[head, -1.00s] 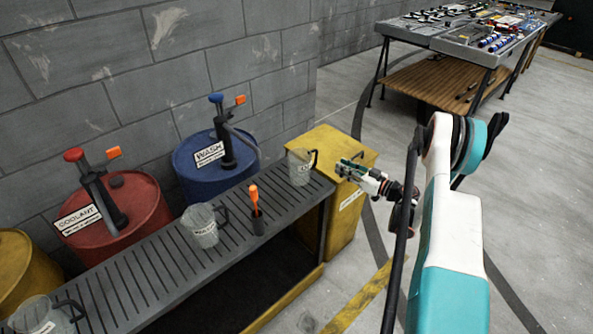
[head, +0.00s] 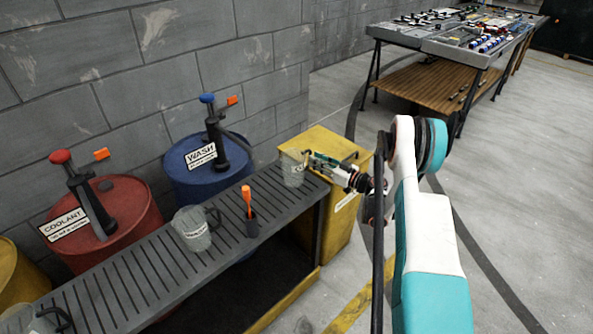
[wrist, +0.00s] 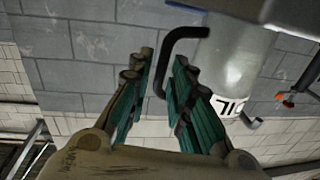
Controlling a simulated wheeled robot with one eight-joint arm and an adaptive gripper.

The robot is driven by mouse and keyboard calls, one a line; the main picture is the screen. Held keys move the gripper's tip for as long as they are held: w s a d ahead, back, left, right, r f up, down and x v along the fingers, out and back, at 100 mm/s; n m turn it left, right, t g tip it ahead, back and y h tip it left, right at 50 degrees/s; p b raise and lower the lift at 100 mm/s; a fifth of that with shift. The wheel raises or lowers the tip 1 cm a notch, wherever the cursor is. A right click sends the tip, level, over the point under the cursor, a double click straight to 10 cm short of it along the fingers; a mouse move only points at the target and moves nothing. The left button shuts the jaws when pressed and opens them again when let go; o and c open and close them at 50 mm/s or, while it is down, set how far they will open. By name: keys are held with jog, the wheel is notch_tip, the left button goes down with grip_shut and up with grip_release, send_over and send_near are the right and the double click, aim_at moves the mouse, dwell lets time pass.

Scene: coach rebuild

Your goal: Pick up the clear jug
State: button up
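Several clear jugs with black handles stand on the slatted bench. One jug (head: 293,170) is at the bench's far right end, one jug (head: 192,231) is mid-bench, and one jug (head: 18,322) is cut off at lower left. My gripper (head: 309,158) is at the far-end jug's handle side. In the wrist view, that jug (wrist: 232,60) appears upside down, with a label seeming to read OIL. Its black handle (wrist: 163,62) runs into the gap between the tips of my gripper (wrist: 162,72). The fingers are apart; contact with the handle cannot be told.
An orange-handled tool (head: 247,200) stands in a dark holder on the bench. Red (head: 125,205) and blue (head: 188,170) drums with pumps stand behind it. A yellow cabinet (head: 340,225) is at the bench's end. A cluttered table (head: 455,45) is farther back. Floor to the right is clear.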

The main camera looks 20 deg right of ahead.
jog(key=b+x, duration=0.1)
jog(key=x, duration=0.2)
jog(key=shift+w+a+f, duration=0.1)
jog(key=shift+w+a, duration=0.15)
jog(key=shift+w, duration=0.05)
jog(key=shift+c, duration=0.6)
grip_shut()
